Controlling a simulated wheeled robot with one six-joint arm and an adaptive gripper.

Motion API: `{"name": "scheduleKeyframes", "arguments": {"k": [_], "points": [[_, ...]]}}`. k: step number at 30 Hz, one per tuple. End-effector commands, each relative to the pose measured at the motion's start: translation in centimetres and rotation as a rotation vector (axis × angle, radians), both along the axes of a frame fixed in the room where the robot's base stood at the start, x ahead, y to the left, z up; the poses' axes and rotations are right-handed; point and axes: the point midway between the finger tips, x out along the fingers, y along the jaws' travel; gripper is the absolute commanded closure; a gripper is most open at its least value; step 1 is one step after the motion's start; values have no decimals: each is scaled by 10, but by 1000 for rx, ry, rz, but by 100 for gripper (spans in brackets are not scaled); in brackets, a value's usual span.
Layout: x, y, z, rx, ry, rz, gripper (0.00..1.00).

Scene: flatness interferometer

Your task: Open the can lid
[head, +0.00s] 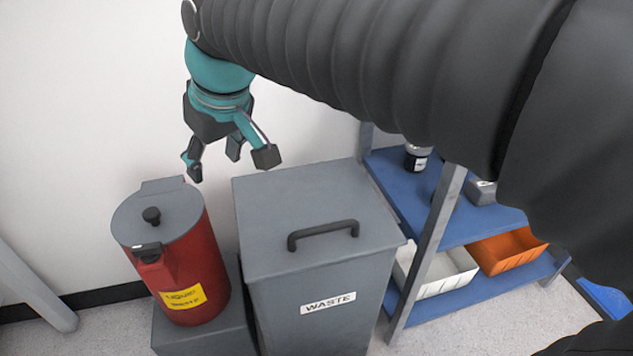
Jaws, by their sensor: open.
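A red can (186,262) with a yellow label stands at the left on a low grey block. Its grey lid (178,210) lies closed on top, with a small black knob (151,215) and a black piece (147,250) at the front edge. My gripper (231,166) hangs above and to the right of the lid, near the wall. Its fingers are spread open with nothing between them, and it appears apart from the can.
A grey waste bin (322,195) with a black handle (323,234) stands right beside the can. A blue shelf (485,230) at the right holds a white bin (440,275), an orange bin (508,250) and a bottle (417,158). The white wall is close behind.

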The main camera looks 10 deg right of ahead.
Motion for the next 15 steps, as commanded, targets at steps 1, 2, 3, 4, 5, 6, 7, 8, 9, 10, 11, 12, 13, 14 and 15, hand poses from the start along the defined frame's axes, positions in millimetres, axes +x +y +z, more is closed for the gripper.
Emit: {"name": "scheduleKeyframes", "arguments": {"k": [1, 2, 3, 4, 5, 6, 7, 8, 9, 10, 11, 12, 13, 14, 15], "points": [[-1, -9, -1, 1, -2, -21, 43], [-2, -15, -3, 2, -3, -32, 43], [-3, -21, -4, 2, -5, -47, 43], [-4, -26, -5, 3, -5, -58, 43], [-5, -31, -7, 4, -6, -70, 43], [-6, -37, -8, 5, -9, -86, 43], [-7, -42, -10, 6, -10, -97, 43], [-8, -47, -11, 6, -10, -109, 43], [-10, -53, -13, 7, -12, -124, 43], [-11, -58, -15, 8, -12, -136, 43], [-12, -63, -16, 8, -13, -148, 43], [-14, -69, -18, 9, -15, -164, 43], [-15, -74, -20, 10, -16, -175, 43], [-17, -78, -21, 10, -18, -187, 43], [-19, -84, -24, 11, -19, -203, 43]]}}
